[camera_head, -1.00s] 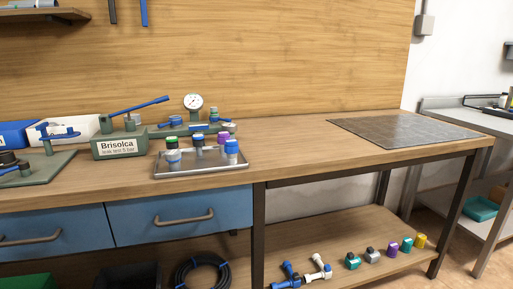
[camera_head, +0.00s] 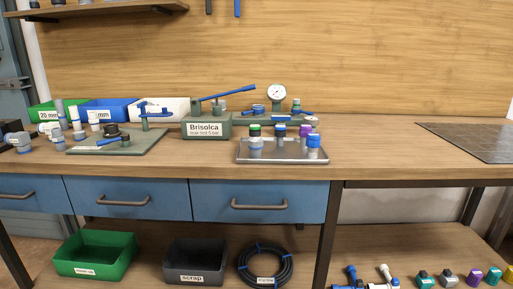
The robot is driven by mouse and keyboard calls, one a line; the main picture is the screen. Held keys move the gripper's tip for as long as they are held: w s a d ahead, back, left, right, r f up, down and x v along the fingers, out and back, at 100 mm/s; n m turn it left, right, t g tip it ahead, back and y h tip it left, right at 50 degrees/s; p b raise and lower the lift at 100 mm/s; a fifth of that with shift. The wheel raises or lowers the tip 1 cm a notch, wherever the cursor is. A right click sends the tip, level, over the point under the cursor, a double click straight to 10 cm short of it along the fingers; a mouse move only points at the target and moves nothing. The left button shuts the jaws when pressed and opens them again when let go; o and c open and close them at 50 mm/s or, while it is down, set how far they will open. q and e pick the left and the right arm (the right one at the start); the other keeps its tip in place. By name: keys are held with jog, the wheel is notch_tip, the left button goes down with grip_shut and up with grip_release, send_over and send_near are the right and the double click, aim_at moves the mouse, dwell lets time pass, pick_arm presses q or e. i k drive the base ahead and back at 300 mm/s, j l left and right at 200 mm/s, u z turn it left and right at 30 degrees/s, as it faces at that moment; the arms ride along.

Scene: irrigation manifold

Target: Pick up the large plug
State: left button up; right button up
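Several fittings stand on a silver metal tray (camera_head: 283,159) on the workbench. At its front are a grey fitting with a blue band (camera_head: 256,147) and a white fitting with a blue top (camera_head: 314,143). Behind them are a green-topped dark piece (camera_head: 255,131), a blue-topped grey piece (camera_head: 280,134) and a purple-topped piece (camera_head: 305,132). I cannot tell which piece, if any, is the large plug. Neither of my grippers shows.
A green press labelled Brisolca (camera_head: 207,127) stands left of the tray. A green base plate (camera_head: 117,142) is further left, with bins behind. Green (camera_head: 95,257) and scrap (camera_head: 197,262) bins, a hose coil (camera_head: 264,266) and small fittings sit below.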

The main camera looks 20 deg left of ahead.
aim_at(255, 143)
jog(key=i+l+u, duration=0.35)
jog(key=i+l, duration=0.3)
jog(key=i, duration=0.1)
